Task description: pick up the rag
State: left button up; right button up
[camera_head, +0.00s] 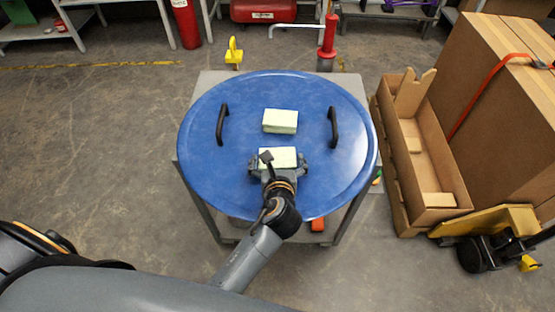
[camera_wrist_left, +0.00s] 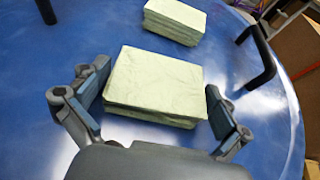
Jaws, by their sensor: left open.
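Two pale green folded rags rest on a round blue tray. The near rag (camera_head: 278,158) lies toward the front of the tray, and the far rag (camera_head: 280,121) lies behind it, apart from it. My left gripper (camera_head: 278,166) is open at the near rag, with one finger on each side. In the left wrist view the near rag (camera_wrist_left: 153,87) sits between the spread fingers of the left gripper (camera_wrist_left: 150,105), with a gap at both sides. The far rag (camera_wrist_left: 175,20) is at the top there. My right gripper is not in view.
The blue tray (camera_head: 200,160) has two black handles, left (camera_head: 222,124) and right (camera_head: 333,127), and sits on a grey cart (camera_head: 205,85). A cardboard box (camera_head: 425,160) stands close at right, beside larger cartons (camera_head: 490,100). Floor at left is clear.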

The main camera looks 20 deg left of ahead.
pick_arm(q)
jog(key=c, duration=0.7)
jog(key=shift+r, duration=0.1)
jog(key=shift+c, duration=0.2)
